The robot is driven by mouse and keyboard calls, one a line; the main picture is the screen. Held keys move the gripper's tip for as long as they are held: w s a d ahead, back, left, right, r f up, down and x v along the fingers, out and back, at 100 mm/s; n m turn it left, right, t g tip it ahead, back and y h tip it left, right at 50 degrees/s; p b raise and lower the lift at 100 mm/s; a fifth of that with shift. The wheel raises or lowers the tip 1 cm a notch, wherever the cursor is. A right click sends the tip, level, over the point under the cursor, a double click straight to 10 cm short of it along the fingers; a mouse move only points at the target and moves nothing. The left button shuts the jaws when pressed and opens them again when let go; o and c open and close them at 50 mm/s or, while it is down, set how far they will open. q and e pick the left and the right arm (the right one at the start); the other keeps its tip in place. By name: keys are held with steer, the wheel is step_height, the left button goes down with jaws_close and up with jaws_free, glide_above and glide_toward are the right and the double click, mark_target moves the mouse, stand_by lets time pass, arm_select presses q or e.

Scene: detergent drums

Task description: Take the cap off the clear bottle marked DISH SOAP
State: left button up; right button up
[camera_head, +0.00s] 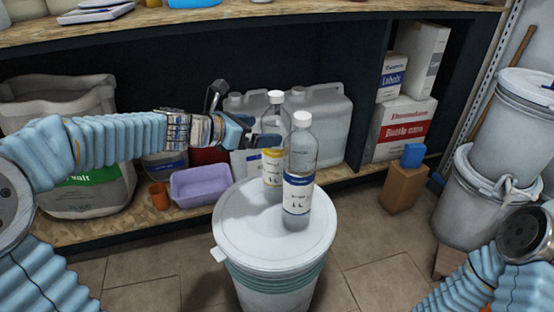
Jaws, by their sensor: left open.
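Two clear bottles with white caps stand upright on the white lid of a drum (240,235). The front bottle (302,150) has a white and blue label and its cap (302,118) is on. The rear bottle (272,168) has a white and yellow label, and its cap (276,97) is also on. The label print is too small to tell which one reads DISH SOAP. My left gripper (262,138) is open beside the rear bottle's upper part, below its cap; I cannot tell whether it touches. My right arm shows at the lower right, its gripper out of view.
A shelf behind holds a purple tub (200,187), grey jugs (325,115), a large bag (85,190) and white boxes (402,130). A cardboard box (403,190) with a blue block (414,155) stands right of the drum. Stacked white buckets (515,125) stand at the right.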

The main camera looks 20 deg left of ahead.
mark_target(276, 132)
arm_select(q)
steer(key=x, duration=0.2)
steer(key=b+x, duration=0.1)
steer(key=x, duration=0.2)
steer(key=shift+d+f, duration=0.2)
steer(key=shift+d, duration=0.15)
steer(key=shift+c, duration=0.2)
steer(key=c, duration=1.1)
steer(key=shift+c, duration=0.2)
steer(key=shift+r, duration=0.1)
